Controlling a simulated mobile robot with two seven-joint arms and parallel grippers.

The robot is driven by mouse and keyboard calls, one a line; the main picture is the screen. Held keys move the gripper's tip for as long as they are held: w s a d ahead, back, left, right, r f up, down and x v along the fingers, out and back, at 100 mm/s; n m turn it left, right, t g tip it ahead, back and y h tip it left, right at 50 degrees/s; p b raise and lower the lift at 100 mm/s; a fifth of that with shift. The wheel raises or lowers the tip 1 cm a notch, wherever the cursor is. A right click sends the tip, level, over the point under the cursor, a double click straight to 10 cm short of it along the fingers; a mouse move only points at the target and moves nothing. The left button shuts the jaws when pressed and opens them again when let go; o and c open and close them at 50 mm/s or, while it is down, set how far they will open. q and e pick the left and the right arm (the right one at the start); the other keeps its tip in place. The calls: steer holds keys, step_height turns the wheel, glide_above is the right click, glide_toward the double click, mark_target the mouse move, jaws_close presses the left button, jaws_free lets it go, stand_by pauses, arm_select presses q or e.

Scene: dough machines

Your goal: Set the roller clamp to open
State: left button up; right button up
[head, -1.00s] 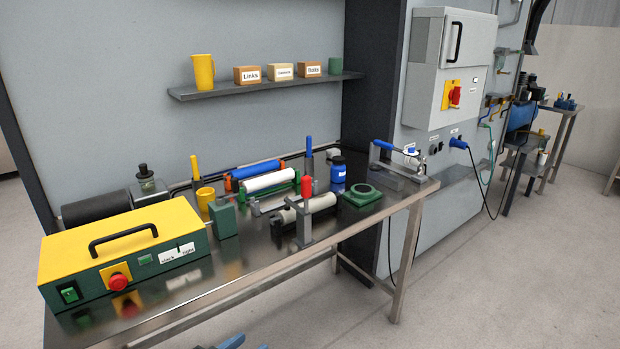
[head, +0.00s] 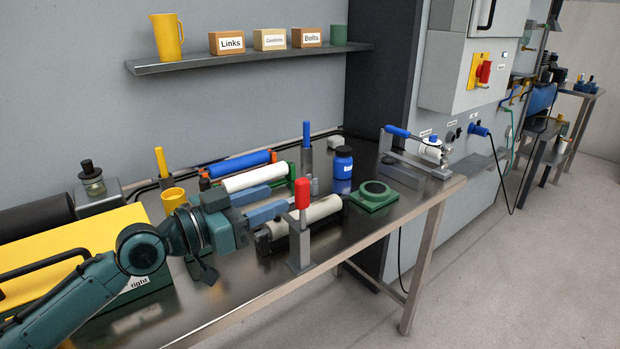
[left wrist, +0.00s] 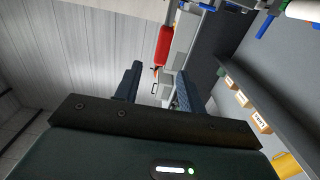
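The roller clamp has a red handle (head: 302,194) standing upright on a grey metal post (head: 299,245), beside a cream roller (head: 322,209) at the bench's front edge. My left gripper (head: 285,199) comes in from the left with its two blue fingers apart, pointing at the red handle from its left side. In the left wrist view the gripper (left wrist: 155,75) is open, and the red handle (left wrist: 163,46) shows beyond the gap between the fingertips. The handle appears apart from both fingers. My right gripper is not in view.
A yellow control box (head: 70,255) lies under my left arm. A blue roller (head: 240,163), a blue-handled post (head: 307,150), a blue bottle (head: 343,170) and a green ring block (head: 373,195) stand nearby. A blue-lever fixture (head: 415,165) is at the right end.

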mark_target(308, 185)
arm_select(q)
steer(key=p+x, duration=0.1)
steer(key=x, duration=0.8)
steer(key=shift+w+d, duration=0.25)
steer(key=shift+c, duration=0.2)
jaws_close()
